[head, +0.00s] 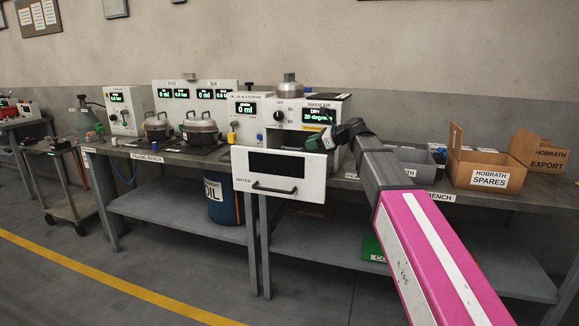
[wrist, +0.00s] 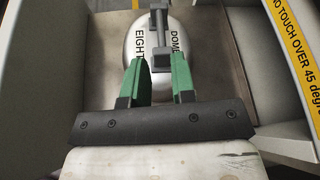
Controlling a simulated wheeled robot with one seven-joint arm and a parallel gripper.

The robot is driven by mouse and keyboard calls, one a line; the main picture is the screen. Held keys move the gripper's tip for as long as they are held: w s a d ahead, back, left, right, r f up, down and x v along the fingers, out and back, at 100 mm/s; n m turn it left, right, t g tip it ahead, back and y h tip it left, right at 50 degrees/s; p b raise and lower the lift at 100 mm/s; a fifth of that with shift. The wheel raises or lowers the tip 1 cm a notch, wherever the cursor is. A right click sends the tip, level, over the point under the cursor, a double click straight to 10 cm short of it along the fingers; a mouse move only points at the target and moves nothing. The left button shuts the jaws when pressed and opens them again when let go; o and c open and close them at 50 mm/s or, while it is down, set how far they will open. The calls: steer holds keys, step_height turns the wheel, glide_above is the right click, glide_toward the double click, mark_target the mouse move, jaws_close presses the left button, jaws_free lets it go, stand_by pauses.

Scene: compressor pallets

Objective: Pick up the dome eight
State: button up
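Dome eight (wrist: 160,48) is a pale rounded metal dome, lettered EIGHT and DOME, with a dark grey handle (wrist: 160,22) on top. In the wrist view it sits on a metal floor inside the dryer. My gripper (wrist: 158,75) has green fingers, which stand apart on the near side of the dome. The end of the handle shows between them, nearer the right finger, with a gap at the left finger. In the head view my gripper (head: 322,141) is at the dryer opening. Dome eight cannot be made out there.
The dryer (head: 325,115) has its white door (head: 280,185) lowered in front. Walls flank the dome, with a yellow warning strip (wrist: 290,50) at right. Two domed pots (head: 200,130) stand on the filling bench at left. A cardboard spares box (head: 487,170) stands at right.

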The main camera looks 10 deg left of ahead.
mark_target(291, 148)
steer(key=x, duration=0.9)
steer(key=shift+w+a+f, duration=0.15)
jaws_close()
stand_by(1.2)
